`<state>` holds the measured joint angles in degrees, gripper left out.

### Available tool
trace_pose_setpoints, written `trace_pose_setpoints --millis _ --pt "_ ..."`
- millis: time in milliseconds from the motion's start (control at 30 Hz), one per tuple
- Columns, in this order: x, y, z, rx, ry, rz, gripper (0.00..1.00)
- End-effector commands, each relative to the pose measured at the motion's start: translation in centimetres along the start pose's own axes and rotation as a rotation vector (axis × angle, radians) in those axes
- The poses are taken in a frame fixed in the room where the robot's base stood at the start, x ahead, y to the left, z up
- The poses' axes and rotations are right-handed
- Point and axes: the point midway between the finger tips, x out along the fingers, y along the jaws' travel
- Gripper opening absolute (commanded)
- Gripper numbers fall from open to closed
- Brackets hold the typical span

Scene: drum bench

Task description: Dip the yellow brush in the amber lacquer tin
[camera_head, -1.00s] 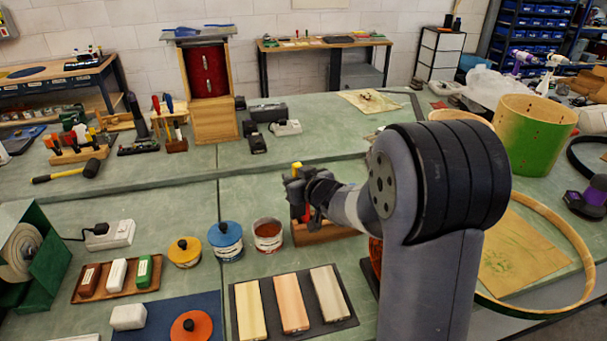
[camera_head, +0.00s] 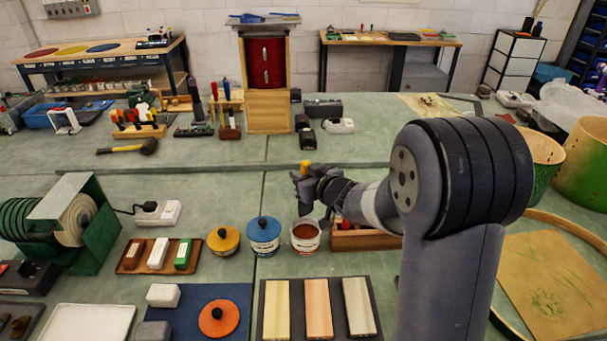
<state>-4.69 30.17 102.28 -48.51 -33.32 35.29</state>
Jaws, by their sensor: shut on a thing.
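My gripper (camera_head: 303,186) is shut on the yellow brush (camera_head: 306,165); its yellow handle end sticks up above the fingers. The brush's lower part and bristles are hidden or too small to make out. The open tin (camera_head: 305,247) with amber-brown lacquer (camera_head: 305,232) stands on the bench under the gripper in the picture, its rim unobstructed. The gripper appears above and slightly behind the tin; I cannot tell the exact gap. An orange lid (camera_head: 218,318) with a black knob lies on a blue mat (camera_head: 190,296).
A blue-lidded tin (camera_head: 263,238) stands close left of the open tin, with a yellow-lidded tin (camera_head: 223,242) beyond it. A wooden box (camera_head: 366,240) is at the right, partly behind my arm. A dark tray (camera_head: 270,328) of wooden panels lies in front.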

Motion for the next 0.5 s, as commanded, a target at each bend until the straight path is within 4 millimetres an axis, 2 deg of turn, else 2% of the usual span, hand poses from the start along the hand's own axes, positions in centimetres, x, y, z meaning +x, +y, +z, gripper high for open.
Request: trace_pose_setpoints --millis 33,500 --pt "0.2 0.0 0.7 0.0 0.0 0.0 0.1" --pt "1.2 0.0 3.9 0.001 0.0 0.0 0.1"
